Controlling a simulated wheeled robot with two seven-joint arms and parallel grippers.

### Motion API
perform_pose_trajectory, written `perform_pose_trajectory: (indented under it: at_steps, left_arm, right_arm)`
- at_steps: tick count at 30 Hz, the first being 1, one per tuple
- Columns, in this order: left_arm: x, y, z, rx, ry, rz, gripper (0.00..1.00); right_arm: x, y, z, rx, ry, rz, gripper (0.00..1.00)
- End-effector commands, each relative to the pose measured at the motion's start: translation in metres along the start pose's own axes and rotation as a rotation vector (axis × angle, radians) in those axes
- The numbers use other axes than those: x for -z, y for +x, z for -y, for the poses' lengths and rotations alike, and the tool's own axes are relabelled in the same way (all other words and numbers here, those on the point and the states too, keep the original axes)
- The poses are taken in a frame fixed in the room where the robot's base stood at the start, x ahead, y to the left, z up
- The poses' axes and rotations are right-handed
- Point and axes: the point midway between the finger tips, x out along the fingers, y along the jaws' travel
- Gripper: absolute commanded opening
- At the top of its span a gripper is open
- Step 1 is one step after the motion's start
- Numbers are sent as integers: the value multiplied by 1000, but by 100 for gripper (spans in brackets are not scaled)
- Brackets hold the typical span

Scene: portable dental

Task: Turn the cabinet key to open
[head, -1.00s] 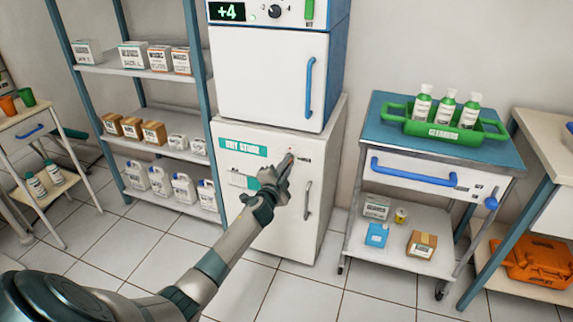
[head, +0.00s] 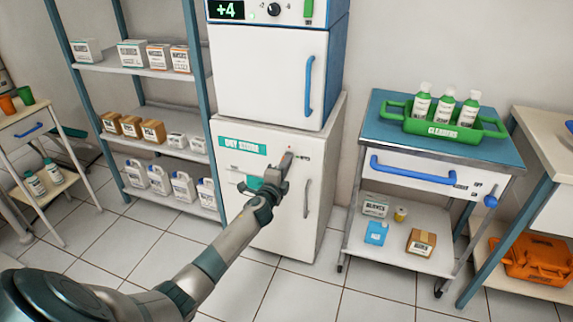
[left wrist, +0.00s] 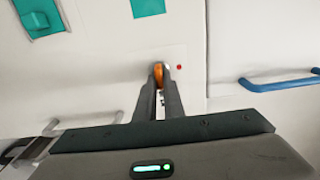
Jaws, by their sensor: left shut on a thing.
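The white cabinet (head: 265,225) stands under a second white unit. My left gripper (head: 287,160) is at the upper right of its door, beside a small red dot. In the left wrist view the gripper's fingers (left wrist: 160,88) are shut on an orange key (left wrist: 158,72) at the door face, with the red dot (left wrist: 179,67) just to its right. The fingers hide most of the key. The cabinet's grey handle (head: 307,198) is below and right of the gripper. The door looks closed. My right gripper is not in view.
The upper unit (head: 265,75) has a blue handle. A shelf rack (head: 140,72) with boxes and jugs stands left. A trolley (head: 385,125) with a green tray of bottles stands right. The floor in front of the cabinet is clear, apart from my arm.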

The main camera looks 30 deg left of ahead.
Motion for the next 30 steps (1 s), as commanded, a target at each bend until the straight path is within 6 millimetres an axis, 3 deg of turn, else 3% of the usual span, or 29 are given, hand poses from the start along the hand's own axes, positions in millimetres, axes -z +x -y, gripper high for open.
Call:
perform_pose_trajectory:
  at_steps: [6, 7, 9, 22, 30]
  left_arm:
    - [1, 0, -1, -1, 1, -1, 0]
    - [1, 0, -1, -1, 1, -1, 16]
    - [1, 0, -1, -1, 0, -1, 27]
    - [0, -4, -1, -1, 0, 0, 27]
    - [0, -29, 0, -2, 1, -1, 27]
  right_arm:
    - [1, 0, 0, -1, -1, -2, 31]
    - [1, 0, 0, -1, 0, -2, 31]
    - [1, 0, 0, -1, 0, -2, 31]
    - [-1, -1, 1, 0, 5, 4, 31]
    - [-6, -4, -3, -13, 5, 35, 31]
